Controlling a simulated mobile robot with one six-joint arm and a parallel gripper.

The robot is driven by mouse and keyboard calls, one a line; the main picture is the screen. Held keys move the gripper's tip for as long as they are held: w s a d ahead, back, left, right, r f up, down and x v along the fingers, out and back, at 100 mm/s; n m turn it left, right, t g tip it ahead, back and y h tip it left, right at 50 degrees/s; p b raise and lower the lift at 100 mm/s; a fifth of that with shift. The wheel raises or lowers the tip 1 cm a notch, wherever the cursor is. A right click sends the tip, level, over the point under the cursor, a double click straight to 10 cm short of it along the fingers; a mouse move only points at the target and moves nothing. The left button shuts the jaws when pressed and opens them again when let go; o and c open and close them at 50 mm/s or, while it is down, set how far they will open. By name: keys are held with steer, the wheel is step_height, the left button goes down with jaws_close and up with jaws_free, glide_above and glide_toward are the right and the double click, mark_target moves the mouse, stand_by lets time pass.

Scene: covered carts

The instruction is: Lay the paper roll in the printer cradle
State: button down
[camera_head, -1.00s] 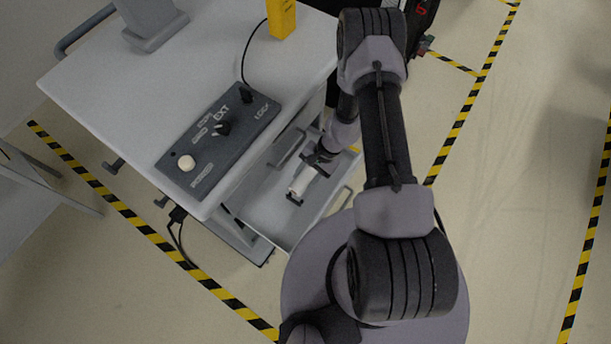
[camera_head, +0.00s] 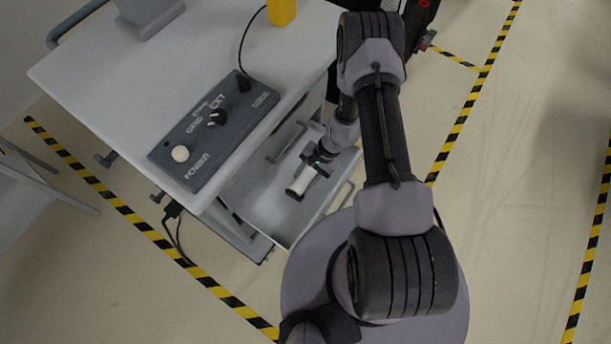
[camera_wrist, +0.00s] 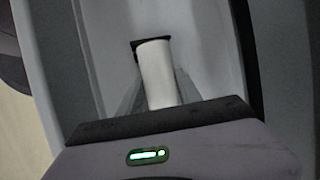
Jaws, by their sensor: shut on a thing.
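The paper roll (camera_head: 300,183) is a short white cylinder, held at the end of my arm over the pulled-out grey tray (camera_head: 262,207) of the cart. My gripper (camera_head: 309,172) is shut on it. In the wrist view the roll (camera_wrist: 157,75) sticks out beyond my gripper (camera_wrist: 158,103), with a dark piece (camera_wrist: 137,43) at its far end. Pale tray surface lies beneath and around it. I cannot tell whether the roll touches the tray. The printer cradle cannot be made out clearly; my gripper and the roll cover part of the tray.
The cart's white top (camera_head: 100,75) overhangs the tray's left side. It carries a dark control panel (camera_head: 213,132) with knobs and a yellow object (camera_head: 281,10). A dark machine (camera_head: 424,22) stands at the back right. Floor right of my arm is clear between striped tapes (camera_head: 459,120).

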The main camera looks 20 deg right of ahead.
steer(key=c, duration=0.7)
jaws_free()
steer(key=shift+c, duration=0.2)
steer(key=p+v, duration=0.7)
steer(key=v, duration=1)
steer(key=shift+r, duration=0.25)
